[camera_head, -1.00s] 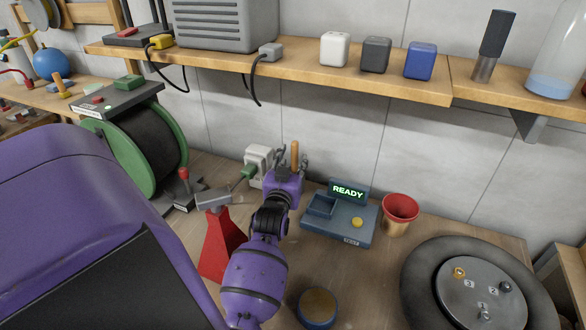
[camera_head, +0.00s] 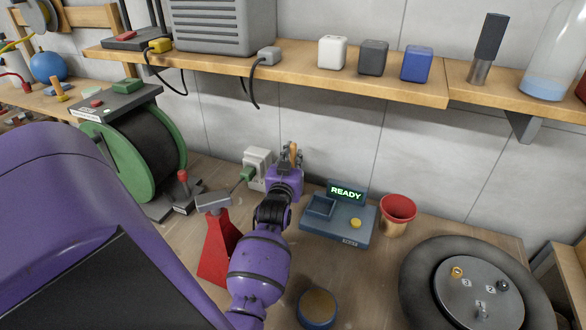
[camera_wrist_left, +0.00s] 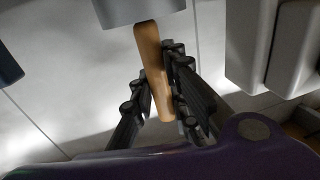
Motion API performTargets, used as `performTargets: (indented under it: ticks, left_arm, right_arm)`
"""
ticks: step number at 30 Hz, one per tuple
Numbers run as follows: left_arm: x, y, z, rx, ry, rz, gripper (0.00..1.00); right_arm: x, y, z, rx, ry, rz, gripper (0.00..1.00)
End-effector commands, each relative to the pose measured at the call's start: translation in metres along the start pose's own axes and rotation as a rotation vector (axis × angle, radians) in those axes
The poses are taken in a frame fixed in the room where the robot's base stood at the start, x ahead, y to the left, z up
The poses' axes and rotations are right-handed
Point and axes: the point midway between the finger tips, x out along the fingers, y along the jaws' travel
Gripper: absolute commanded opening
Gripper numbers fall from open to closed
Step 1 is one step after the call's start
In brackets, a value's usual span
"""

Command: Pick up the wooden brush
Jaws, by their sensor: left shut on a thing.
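The wooden brush (camera_head: 294,150) shows in the head view as a short tan handle among the fingers of my left gripper (camera_head: 291,158), near the wall socket. In the left wrist view the wooden handle of the brush (camera_wrist_left: 152,70) runs between the dark fingers of my left gripper (camera_wrist_left: 160,88), which are shut on it. A pale grey piece is at the upper end of the handle there; I cannot tell whether it belongs to the brush. My right gripper is not in view.
A white socket box (camera_head: 257,168) with a green plug is just left of the gripper. A red stand (camera_head: 218,250), a green hose reel (camera_head: 125,150), a blue READY device (camera_head: 340,222) and a red cup (camera_head: 398,208) stand around it. A wooden shelf (camera_head: 300,78) runs above.

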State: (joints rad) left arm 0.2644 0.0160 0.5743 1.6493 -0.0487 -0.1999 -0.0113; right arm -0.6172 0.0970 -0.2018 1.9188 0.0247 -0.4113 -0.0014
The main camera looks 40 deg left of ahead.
Motion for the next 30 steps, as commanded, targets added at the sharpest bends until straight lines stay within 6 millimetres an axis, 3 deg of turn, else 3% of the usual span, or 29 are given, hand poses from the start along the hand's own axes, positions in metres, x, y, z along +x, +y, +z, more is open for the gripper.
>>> performTargets:
  ticks: [6,15,19,30]
  left_arm:
    - [0.000,0.000,-0.011,0.001,0.002,0.000,0.00]
    - [0.000,0.000,-0.072,0.001,0.006,0.000,0.00]
    - [0.000,0.000,-0.090,0.000,0.004,0.000,0.00]
    - [0.000,0.000,-0.101,0.000,0.000,0.000,0.00]
  right_arm:
    - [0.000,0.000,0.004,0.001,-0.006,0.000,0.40]
    - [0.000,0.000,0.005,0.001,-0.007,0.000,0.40]
    - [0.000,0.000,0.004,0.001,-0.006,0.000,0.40]
    - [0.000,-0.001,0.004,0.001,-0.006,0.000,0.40]
